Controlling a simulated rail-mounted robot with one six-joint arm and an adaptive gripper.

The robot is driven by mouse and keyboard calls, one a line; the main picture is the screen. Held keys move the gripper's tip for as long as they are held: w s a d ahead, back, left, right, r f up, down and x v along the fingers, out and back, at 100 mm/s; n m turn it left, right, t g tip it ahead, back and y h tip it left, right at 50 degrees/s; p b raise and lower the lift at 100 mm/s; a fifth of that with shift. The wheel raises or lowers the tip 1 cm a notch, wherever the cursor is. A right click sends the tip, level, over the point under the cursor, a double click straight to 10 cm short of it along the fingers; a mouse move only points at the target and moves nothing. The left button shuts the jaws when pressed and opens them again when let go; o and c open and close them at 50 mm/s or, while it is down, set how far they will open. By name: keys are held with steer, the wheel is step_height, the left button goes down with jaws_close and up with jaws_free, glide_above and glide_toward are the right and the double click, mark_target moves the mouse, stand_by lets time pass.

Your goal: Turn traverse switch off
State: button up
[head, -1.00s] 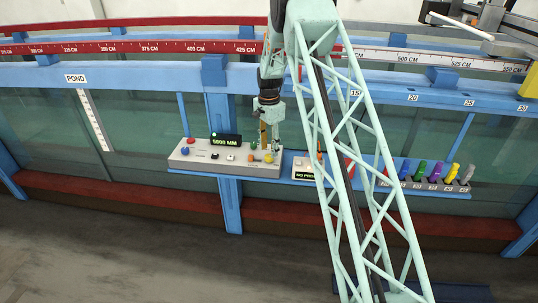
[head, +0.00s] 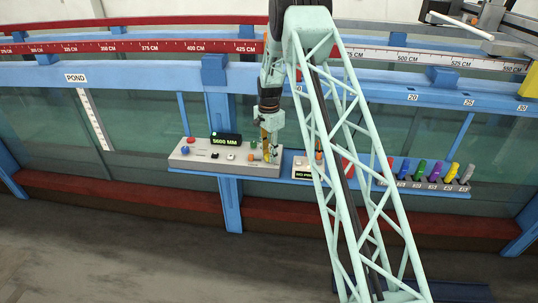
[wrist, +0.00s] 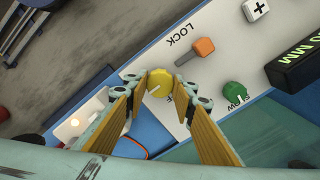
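The grey control box (head: 200,160) sits on a blue shelf in front of the flume. A round yellow knob (wrist: 160,83) with a pale pointer line is on its face in the wrist view; the printing beside it is partly hidden by a finger. My gripper (wrist: 161,80) is open, with one fingertip on each side of the yellow knob and narrow gaps showing. In the head view my gripper (head: 268,143) points down over the box's right end and mostly hides the knob.
An orange lever (wrist: 195,52) near the word LOCK and a green knob (wrist: 235,94) near SLOW sit close to the yellow knob. A black display (head: 226,140) reads 5600 MM. Another small panel (head: 304,168) and a rack of coloured handles (head: 430,180) stand to the right.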

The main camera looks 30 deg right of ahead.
steer(key=shift+c, duration=1.2)
steer(key=shift+n+b, duration=0.45)
steer(key=shift+n, duration=0.15)
steer(key=n+b, duration=0.2)
steer(key=n, duration=0.1)
steer(key=n+b, duration=0.2)
steer(key=n, duration=0.3)
steer(key=shift+n, duration=0.3)
steer(key=n+b, duration=0.1)
steer(key=n, duration=0.3)
steer(key=shift+n, duration=0.3)
steer(key=shift+n+b, duration=0.4)
steer(key=shift+n, duration=1.4)
steer(key=shift+o, duration=0.2)
steer(key=shift+c, duration=0.2)
